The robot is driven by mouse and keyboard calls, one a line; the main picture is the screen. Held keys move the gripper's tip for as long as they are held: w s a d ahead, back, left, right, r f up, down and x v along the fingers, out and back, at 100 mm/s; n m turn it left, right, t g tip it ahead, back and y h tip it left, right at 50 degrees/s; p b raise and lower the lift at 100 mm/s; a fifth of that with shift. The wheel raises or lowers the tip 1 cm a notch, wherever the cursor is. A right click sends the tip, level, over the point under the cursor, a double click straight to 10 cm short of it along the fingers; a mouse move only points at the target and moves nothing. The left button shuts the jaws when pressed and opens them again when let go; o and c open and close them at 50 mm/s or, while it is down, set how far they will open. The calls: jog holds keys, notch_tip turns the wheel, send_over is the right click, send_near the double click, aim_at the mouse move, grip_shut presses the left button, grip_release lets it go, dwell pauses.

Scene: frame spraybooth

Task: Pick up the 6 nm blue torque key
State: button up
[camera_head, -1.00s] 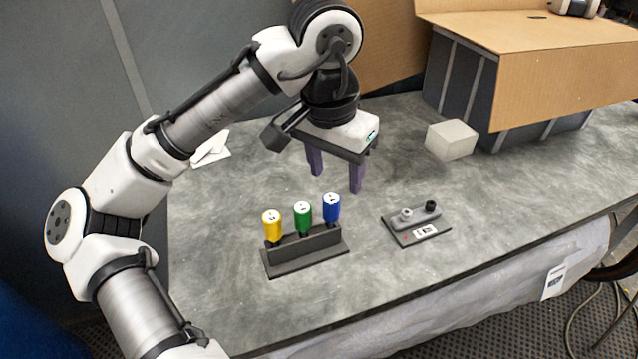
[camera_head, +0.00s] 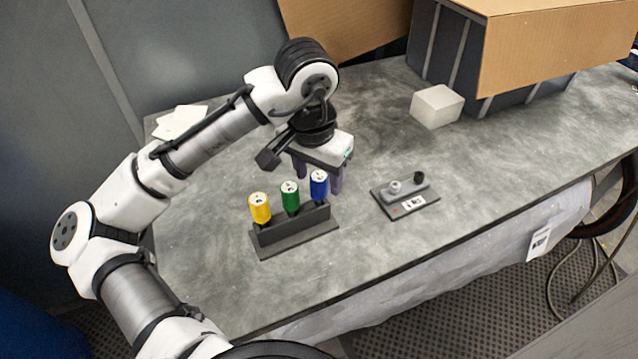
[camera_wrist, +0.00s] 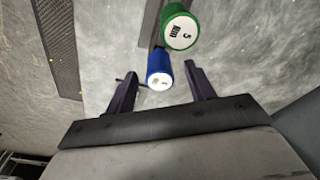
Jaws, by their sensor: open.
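The blue torque key (camera_head: 319,184) stands upright at the right end of a dark rack (camera_head: 296,231), beside a green key (camera_head: 290,195) and a yellow key (camera_head: 260,207). In the wrist view the blue key (camera_wrist: 159,69) lies between and just beyond the fingertips, with the green key (camera_wrist: 180,28) close by, marked 5. The marking on the blue key is too small to read. My gripper (camera_head: 318,180) is open and empty, pointing down just behind the blue key in the head view. In the wrist view my gripper (camera_wrist: 160,75) has one finger on each side of it.
A small dark fixture with two posts (camera_head: 405,198) lies right of the rack. A pale block (camera_head: 437,106) and a large cardboard-topped box (camera_head: 540,50) stand at the back right. White papers (camera_head: 180,121) lie at the back left. The grey table (camera_head: 380,270) is clear in front.

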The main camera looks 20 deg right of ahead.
aim_at(319, 198)
jog(key=f, duration=0.4)
jog(key=shift+w+d+p, duration=0.15)
jog(key=shift+d+p, duration=0.1)
jog(key=shift+p, duration=0.05)
jog(key=shift+c, duration=0.4)
jog(key=c, duration=1)
jog(key=shift+r, duration=0.1)
